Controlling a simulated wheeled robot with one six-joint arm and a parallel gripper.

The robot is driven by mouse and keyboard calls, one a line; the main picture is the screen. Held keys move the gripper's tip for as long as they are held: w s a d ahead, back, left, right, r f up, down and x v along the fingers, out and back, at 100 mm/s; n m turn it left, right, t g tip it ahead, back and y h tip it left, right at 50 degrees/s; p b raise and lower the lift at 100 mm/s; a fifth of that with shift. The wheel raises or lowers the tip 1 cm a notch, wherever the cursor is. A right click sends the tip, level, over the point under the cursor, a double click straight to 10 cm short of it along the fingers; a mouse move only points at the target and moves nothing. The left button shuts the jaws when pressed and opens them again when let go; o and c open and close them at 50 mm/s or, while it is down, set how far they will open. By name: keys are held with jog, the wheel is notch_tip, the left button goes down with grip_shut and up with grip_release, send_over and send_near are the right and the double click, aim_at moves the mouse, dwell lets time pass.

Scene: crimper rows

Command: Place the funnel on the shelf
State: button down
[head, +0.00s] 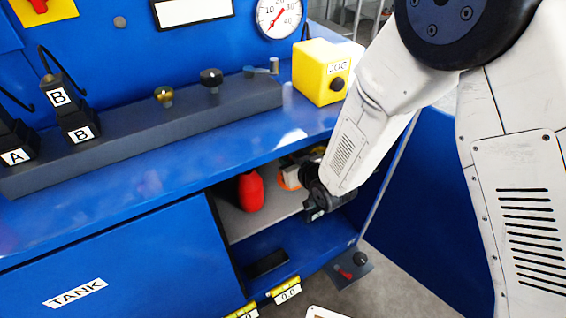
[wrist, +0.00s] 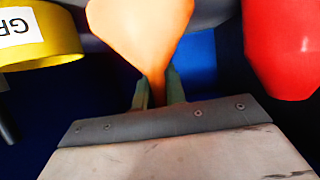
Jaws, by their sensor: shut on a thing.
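The orange funnel (wrist: 150,25) fills the upper middle of the wrist view, with its narrow stem between my fingers. My gripper (wrist: 158,88) is shut on that stem. In the head view my gripper (head: 314,208) is inside the open cabinet bay, at the right end of the grey shelf (head: 236,226). An orange edge of the funnel (head: 284,183) shows just left of my wrist there; the rest is hidden by my arm and the counter. I cannot tell whether the funnel touches the shelf.
A red container (head: 250,192) stands on the shelf, left of my gripper; it also shows in the wrist view (wrist: 285,50). A yellow labelled ring-shaped thing (wrist: 45,50) is at left there. The blue counter edge (head: 150,218) overhangs the bay. A dark block (head: 268,263) lies below.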

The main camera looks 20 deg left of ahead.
jog(key=shift+w+a, duration=0.15)
jog(key=shift+w, duration=0.1)
jog(key=f, duration=0.3)
jog(key=shift+w+a+f, duration=0.25)
jog(key=shift+w+f, duration=0.05)
jog(key=shift+f, duration=0.05)
jog(key=c, duration=1.4)
grip_release()
jog(key=shift+f, duration=0.1)
jog(key=shift+c, duration=0.2)
jog(key=v, duration=1.2)
jog(key=shift+r, duration=0.2)
